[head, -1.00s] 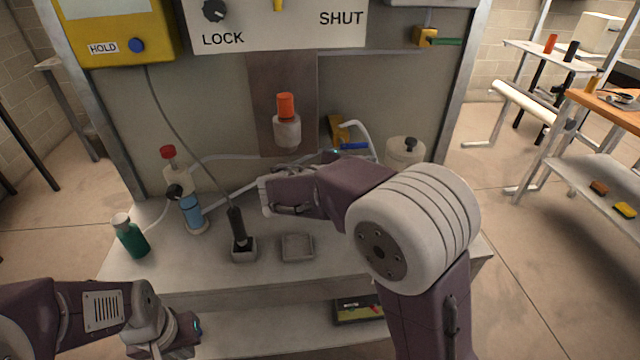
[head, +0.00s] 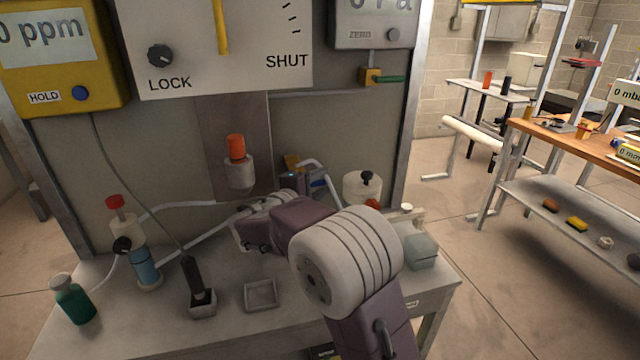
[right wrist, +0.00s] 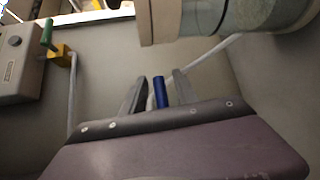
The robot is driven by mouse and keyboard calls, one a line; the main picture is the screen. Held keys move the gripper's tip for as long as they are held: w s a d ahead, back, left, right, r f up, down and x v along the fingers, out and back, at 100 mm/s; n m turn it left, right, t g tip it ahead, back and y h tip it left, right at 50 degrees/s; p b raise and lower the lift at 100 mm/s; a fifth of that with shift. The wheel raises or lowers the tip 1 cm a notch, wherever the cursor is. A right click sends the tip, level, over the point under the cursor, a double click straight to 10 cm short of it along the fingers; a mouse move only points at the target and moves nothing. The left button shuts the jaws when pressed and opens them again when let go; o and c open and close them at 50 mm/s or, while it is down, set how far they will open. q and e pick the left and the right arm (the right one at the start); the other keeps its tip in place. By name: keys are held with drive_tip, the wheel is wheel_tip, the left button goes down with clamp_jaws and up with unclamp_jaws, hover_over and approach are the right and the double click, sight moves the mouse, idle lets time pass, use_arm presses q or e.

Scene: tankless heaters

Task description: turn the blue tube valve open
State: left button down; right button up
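In the right wrist view the blue handle (right wrist: 160,92) stands between the two fingers of my right gripper (right wrist: 159,80). The fingers are apart, with a narrow gap visible on each side of the handle, so the gripper looks open around it. In the head view the fingertips are hidden behind the wrist. My left gripper is not in view.
A white canister (head: 362,188) stands right of the valve; an orange-capped cylinder (head: 239,172) hangs to its left. A green-handled valve (head: 371,76) is higher up. A small square tray (head: 260,296) and a black probe in its holder (head: 200,303) are on the bench.

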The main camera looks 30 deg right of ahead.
clamp_jaws()
